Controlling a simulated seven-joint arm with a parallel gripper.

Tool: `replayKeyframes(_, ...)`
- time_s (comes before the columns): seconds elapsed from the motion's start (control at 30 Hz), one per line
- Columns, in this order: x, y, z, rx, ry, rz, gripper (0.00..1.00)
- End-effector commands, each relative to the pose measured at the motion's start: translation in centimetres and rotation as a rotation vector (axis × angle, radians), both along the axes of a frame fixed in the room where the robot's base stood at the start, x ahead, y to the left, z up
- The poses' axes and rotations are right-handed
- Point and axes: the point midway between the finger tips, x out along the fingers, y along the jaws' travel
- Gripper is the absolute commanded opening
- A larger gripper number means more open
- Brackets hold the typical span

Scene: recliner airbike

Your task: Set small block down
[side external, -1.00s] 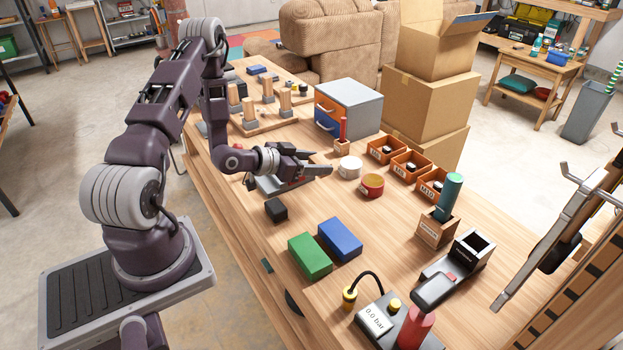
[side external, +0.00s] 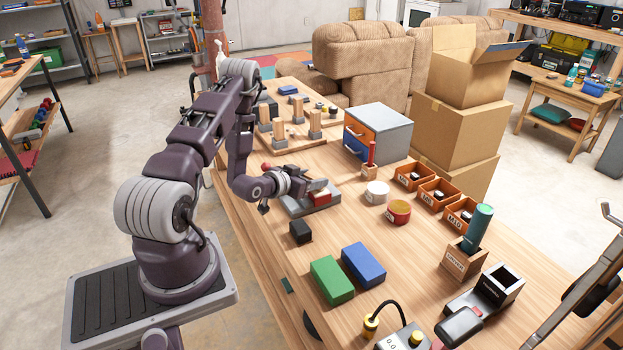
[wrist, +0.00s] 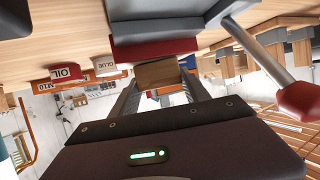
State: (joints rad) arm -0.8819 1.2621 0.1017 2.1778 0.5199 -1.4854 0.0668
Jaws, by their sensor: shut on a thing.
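My gripper (wrist: 162,88) is shut on a small brown wooden block (wrist: 159,74), held between the fingertips in the wrist view. In the side view, my gripper (side external: 318,186) is low over a grey vise (side external: 302,207) with red jaws. In the inverted wrist view, the vise (wrist: 165,28) shows grey and red directly beside the block. I cannot tell whether the block touches the vise. The block cannot be made out in the side view.
The vise handle's red knob (wrist: 298,99) is close to my gripper. A black block (side external: 300,231), a green box (side external: 331,280), a blue box (side external: 363,265), a white tin (side external: 377,192) and a red tin (side external: 398,212) stand nearby. Bare tabletop lies between them.

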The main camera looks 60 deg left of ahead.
Motion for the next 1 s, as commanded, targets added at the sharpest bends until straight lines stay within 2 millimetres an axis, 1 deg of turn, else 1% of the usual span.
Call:
replayKeyframes(0.27,0.0,0.0,-0.2,0.0,0.0,0.0,0.15)
replayKeyframes(0.3,0.0,0.0,-0.2,0.0,0.0,0.0,0.58)
replayKeyframes(0.4,0.0,0.0,-0.2,0.0,0.0,0.0,0.76)
replayKeyframes(0.67,0.0,0.0,-0.2,0.0,0.0,0.0,0.76)
replayKeyframes(0.77,-0.1,0.0,0.2,0.0,0.001,0.0,0.76)
replayKeyframes(0.87,-1.6,-0.6,0.7,-0.004,0.004,0.003,0.76)
replayKeyframes(1.0,-4.7,-1.8,2.0,-0.004,0.004,0.005,0.76)
